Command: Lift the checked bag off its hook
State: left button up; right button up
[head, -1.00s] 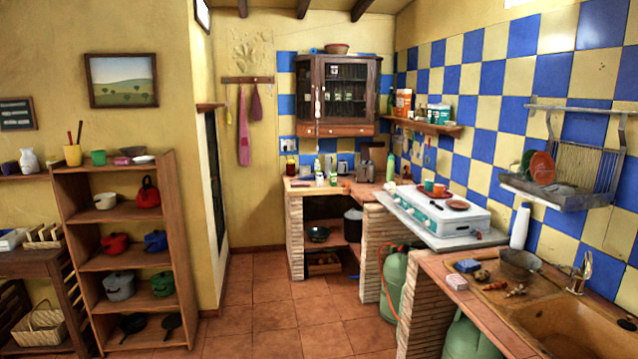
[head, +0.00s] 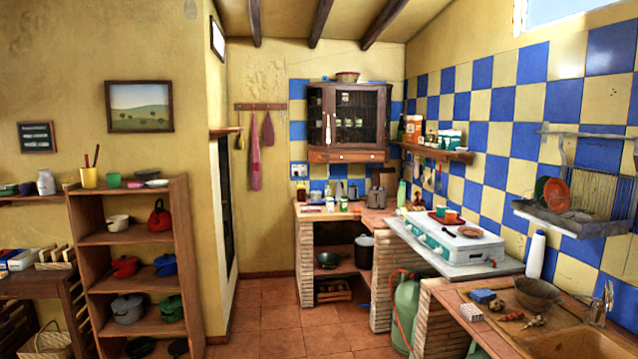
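A wooden hook rack (head: 260,106) is fixed to the yellow back wall, left of the wall cabinet. A long pink cloth item (head: 255,160) hangs from it. A shorter reddish-pink item (head: 267,130) hangs to its right, and a small thin yellowish item (head: 240,138) hangs to its left. The hanging things are too small for me to make out a checked pattern, so I cannot tell which, if any, is the checked bag. Neither of my grippers shows in the head view.
A wooden shelf unit (head: 137,255) with pots stands at the left. A brick counter (head: 306,262) stands below the wall cabinet (head: 348,125). A green gas bottle (head: 405,312) and a sink counter are at the right. Tiled floor (head: 275,318) lies clear in the middle.

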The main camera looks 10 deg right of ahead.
aim_at(268, 134)
jog(key=i, duration=5.35)
jog(key=l+z, duration=0.05)
